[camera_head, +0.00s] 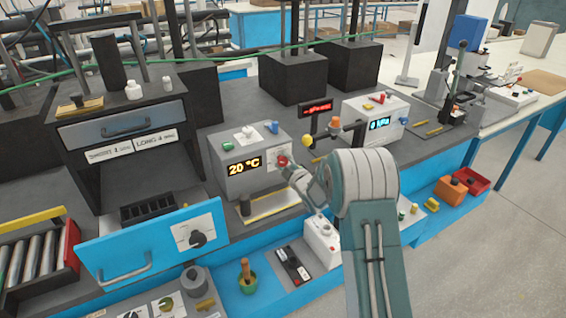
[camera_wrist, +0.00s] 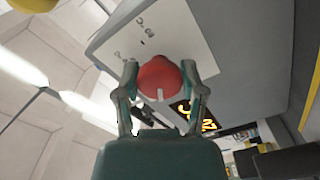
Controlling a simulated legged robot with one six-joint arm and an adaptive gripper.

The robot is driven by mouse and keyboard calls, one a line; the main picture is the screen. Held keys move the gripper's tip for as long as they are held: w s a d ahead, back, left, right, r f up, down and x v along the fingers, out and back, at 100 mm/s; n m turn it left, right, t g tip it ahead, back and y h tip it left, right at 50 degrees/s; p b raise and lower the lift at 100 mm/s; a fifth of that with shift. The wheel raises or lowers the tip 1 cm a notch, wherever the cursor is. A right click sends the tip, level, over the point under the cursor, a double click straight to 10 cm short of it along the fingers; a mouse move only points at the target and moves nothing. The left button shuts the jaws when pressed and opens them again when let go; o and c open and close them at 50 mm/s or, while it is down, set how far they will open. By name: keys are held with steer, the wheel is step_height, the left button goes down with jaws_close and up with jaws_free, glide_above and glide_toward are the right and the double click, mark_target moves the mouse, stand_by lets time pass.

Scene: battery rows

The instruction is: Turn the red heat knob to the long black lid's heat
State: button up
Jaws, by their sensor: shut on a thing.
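The red heat knob (camera_wrist: 160,78) sits on a white plate (camera_wrist: 178,38) on the front of a grey heater box (camera_head: 235,182). In the wrist view my gripper (camera_wrist: 159,75) has one finger on each side of the knob and is shut on it. A pale mark shows on the knob's edge towards my palm. The knob also shows in the head view (camera_head: 283,160), beside my gripper (camera_head: 289,170). The box's display (camera_head: 244,166) reads 20 °C. A label (camera_head: 158,140) on the dark cabinet reads "LONG" with a figure too small to read surely. I cannot identify the long black lid.
A red-lit display (camera_head: 316,108) and a yellow ball (camera_head: 307,141) stand right of the heater. A second white box (camera_head: 375,118) reads 0 kPa.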

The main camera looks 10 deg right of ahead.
steer(key=m, duration=0.4)
steer(key=shift+f+m, duration=0.3)
steer(key=m, duration=0.5)
steer(key=shift+s, duration=0.1)
steer(key=m, duration=0.5)
steer(key=shift+m, duration=0.4)
steer(key=m, duration=0.4)
steer(key=shift+f+m, duration=0.1)
steer(key=shift+m, duration=0.3)
steer(key=o, duration=1.2)
steer(key=shift+c, duration=0.2)
steer(key=shift+r, duration=0.2)
